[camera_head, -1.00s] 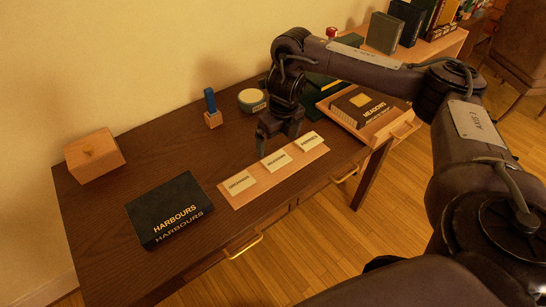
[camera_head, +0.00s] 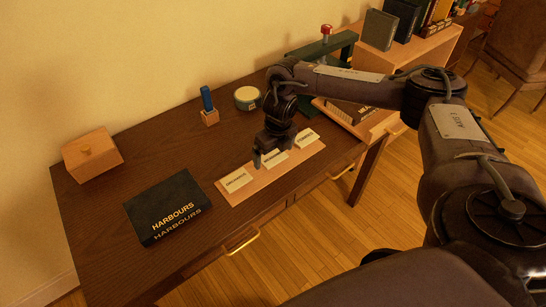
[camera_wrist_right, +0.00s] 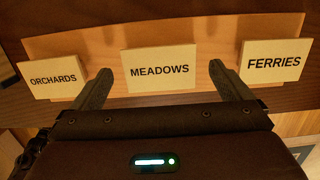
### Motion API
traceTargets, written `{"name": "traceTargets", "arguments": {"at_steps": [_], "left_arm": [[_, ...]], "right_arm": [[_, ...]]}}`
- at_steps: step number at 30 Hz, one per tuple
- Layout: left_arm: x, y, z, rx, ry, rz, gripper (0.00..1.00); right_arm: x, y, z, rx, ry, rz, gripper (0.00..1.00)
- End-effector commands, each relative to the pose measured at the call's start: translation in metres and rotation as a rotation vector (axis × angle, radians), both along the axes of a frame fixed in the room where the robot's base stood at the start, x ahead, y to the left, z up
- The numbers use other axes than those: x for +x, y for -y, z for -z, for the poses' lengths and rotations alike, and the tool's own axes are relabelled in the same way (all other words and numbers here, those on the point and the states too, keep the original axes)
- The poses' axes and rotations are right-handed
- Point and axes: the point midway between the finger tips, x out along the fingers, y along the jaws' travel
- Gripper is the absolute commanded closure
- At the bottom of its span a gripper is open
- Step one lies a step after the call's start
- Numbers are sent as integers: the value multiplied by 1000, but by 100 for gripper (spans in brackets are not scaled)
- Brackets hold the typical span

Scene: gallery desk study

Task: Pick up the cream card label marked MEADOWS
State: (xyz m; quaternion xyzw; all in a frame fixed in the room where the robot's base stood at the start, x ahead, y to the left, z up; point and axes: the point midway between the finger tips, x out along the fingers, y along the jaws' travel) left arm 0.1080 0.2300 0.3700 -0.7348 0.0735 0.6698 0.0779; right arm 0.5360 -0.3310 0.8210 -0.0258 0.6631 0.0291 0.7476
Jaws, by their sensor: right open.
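The cream MEADOWS card label (camera_wrist_right: 160,69) is the middle one of three on a light wooden strip. In the head view the MEADOWS label (camera_head: 274,158) is partly hidden by my right gripper. My right gripper (camera_wrist_right: 160,90) is open, with one finger on each side of the MEADOWS label's lower part in the wrist view. I cannot tell whether the fingers touch it. In the head view the right gripper (camera_head: 271,150) is just over the strip (camera_head: 229,200). My left gripper is not in view.
The ORCHARDS label (camera_wrist_right: 53,78) and FERRIES label (camera_wrist_right: 271,60) stand close on either side. A dark HARBOURS box (camera_head: 168,207), a wooden lidded box (camera_head: 92,154), a blue stamp (camera_head: 207,98) and a round tin (camera_head: 247,98) are on the dark desk (camera_head: 150,145).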

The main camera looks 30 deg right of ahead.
Motion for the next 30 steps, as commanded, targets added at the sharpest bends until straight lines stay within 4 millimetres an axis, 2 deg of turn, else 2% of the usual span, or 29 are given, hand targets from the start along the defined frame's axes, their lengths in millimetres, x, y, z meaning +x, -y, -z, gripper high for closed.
{"name": "traceTargets", "arguments": {"at_steps": [16, 27, 30], "left_arm": [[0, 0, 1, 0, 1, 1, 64], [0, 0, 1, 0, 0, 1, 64], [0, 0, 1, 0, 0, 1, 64]], "right_arm": [[0, 0, 4, 0, 0, 0, 2], [0, 0, 4, 0, 0, 0, 49], [0, 0, 4, 0, 0, 0, 50]]}}
